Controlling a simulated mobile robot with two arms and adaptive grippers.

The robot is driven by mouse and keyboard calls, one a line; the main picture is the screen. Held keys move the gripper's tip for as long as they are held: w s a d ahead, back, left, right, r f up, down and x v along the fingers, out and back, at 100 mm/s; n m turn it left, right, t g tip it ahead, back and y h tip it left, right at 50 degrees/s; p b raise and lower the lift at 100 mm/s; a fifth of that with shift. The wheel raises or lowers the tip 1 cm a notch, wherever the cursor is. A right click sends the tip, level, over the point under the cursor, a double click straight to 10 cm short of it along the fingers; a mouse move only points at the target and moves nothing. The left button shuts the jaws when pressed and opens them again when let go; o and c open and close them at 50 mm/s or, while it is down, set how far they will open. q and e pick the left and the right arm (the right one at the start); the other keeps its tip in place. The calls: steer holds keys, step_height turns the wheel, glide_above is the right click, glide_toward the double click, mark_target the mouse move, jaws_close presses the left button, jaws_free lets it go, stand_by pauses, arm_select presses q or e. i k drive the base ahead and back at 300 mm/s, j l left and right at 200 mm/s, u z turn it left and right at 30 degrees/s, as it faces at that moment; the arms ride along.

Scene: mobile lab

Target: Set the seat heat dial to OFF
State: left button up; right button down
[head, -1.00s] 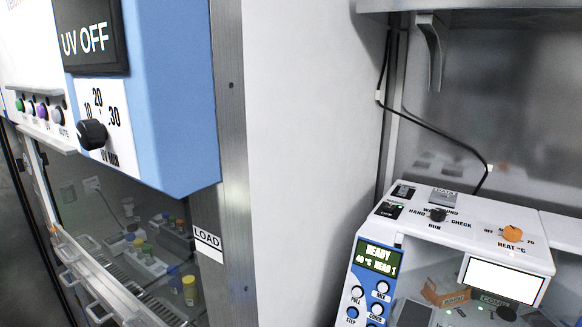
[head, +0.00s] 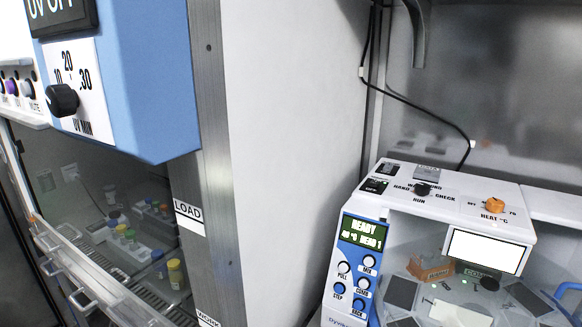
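The seat heat dial looks to be the orange knob (head: 494,205) on the sloped white top of the bench machine (head: 400,172) at the right. It stands above the label HEAT °C, with a small mark at its left that seems to read OFF and 70 at its right. Its exact pointer position is too small to tell. The machine's green display (head: 364,231) reads READY and a second line with 40 °C HEAD 1. Neither of my grippers is in view.
A blue and white cabinet with a UV MIN dial (head: 62,100) fills the left. Its metal post (head: 215,150) and a pale wall (head: 290,110) stand between it and the machine. A black knob (head: 422,189) sits left of the orange one. A black cable (head: 420,110) hangs behind.

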mark_target(495, 206)
steer(key=l+z, duration=0.15)
steer(key=l, duration=2.2)
